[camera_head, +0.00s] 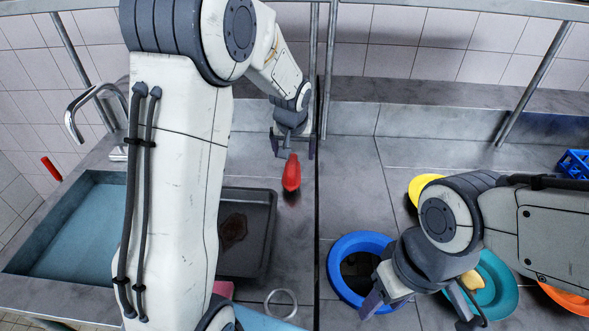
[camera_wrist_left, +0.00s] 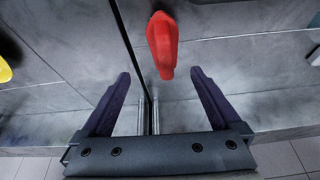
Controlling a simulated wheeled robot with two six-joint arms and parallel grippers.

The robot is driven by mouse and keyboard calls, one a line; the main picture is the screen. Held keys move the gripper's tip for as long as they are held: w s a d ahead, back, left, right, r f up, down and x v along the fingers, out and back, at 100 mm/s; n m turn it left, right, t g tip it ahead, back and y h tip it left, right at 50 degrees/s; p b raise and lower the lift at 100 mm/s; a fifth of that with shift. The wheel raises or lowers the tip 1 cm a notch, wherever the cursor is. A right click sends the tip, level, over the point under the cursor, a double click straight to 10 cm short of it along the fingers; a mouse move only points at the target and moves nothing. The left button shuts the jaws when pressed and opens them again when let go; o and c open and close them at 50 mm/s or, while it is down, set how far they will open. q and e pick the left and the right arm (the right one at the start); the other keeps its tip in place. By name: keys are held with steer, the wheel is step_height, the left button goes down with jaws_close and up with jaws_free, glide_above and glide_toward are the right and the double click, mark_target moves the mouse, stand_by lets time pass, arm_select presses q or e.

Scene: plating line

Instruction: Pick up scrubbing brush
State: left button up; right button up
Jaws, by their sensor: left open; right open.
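A red object (camera_head: 291,172), which looks like the scrubbing brush, is on the grey steel counter just right of the dark tray. It also shows in the left wrist view (camera_wrist_left: 162,42), beyond the fingertips and between their lines. My left gripper (camera_head: 293,150) is open and empty, above and close to the red object, with no visible contact. Its fingers also show in the wrist view (camera_wrist_left: 160,76). My right gripper (camera_head: 422,312) is open over the front right counter, between the blue and teal dishes, holding nothing visible.
A dark tray (camera_head: 262,262) with a brown stain lies left of the red object. A sink (camera_head: 78,190) is at far left. Blue (camera_head: 338,284), teal (camera_head: 508,292), yellow (camera_head: 420,184) and orange (camera_head: 575,300) dishes stand right. A blue crate (camera_head: 573,163) is at far right.

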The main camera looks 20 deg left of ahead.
mark_target(295, 158)
arm_select(q)
steer(key=w+f, duration=0.1)
steer(key=w+a+f, duration=0.1)
steer(key=f, duration=0.1)
steer(key=a+f, duration=0.1)
steer(key=shift+w+a+f+p, duration=0.2)
steer(key=shift+w+p, duration=0.15)
steer(key=shift+w, duration=0.05)
steer(key=shift+d+p+x, duration=0.15)
steer(key=shift+p+x, duration=0.15)
steer(key=shift+x, duration=1.3)
steer(key=shift+d+p+x, duration=0.1)
steer(key=shift+p+x, duration=0.2)
steer(key=shift+x, duration=1.3)
jaws_close()
steer(key=shift+r, duration=0.5)
steer(key=r, duration=0.1)
steer(key=d+r+b, duration=0.1)
steer(key=r, duration=0.1)
steer(key=shift+s+r, duration=0.1)
steer(key=shift+r, duration=0.15)
steer(key=s+d+r+b, duration=0.3)
steer(key=d+r, duration=0.3)
steer(key=d, duration=0.3)
steer(key=shift+s+d+r, duration=0.3)
steer(key=shift+s+d, duration=0.05)
steer(key=shift+s, duration=0.55)
